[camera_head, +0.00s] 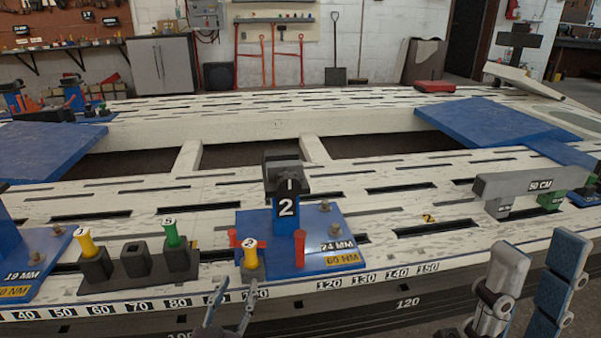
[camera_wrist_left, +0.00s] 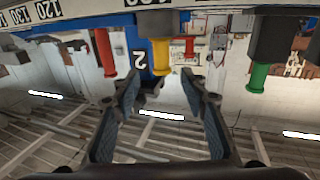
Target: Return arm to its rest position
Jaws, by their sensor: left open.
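My left gripper (camera_head: 232,305) is at the lower middle of the head view, just in front of the bench's front edge. It is open, and its two fingers (camera_wrist_left: 160,92) stand apart with nothing between them in the left wrist view. A yellow-handled piece labelled 2 (camera_head: 250,254) stands in a dark holder just beyond it. The same yellow handle (camera_wrist_left: 161,58) shows beyond the fingertips in the upside-down wrist view. My right gripper (camera_head: 535,262) is at the lower right of the head view, close to the camera, with its fingers apart and empty.
The frame bench (camera_head: 375,240) spans the view with slots and a numbered front edge. A blue stand marked 2 (camera_head: 286,225) rises behind the left gripper. A dark holder with a green handle (camera_head: 172,236) and a yellow handle (camera_head: 86,244) stands left. A grey 50 CM bar (camera_head: 520,185) is right.

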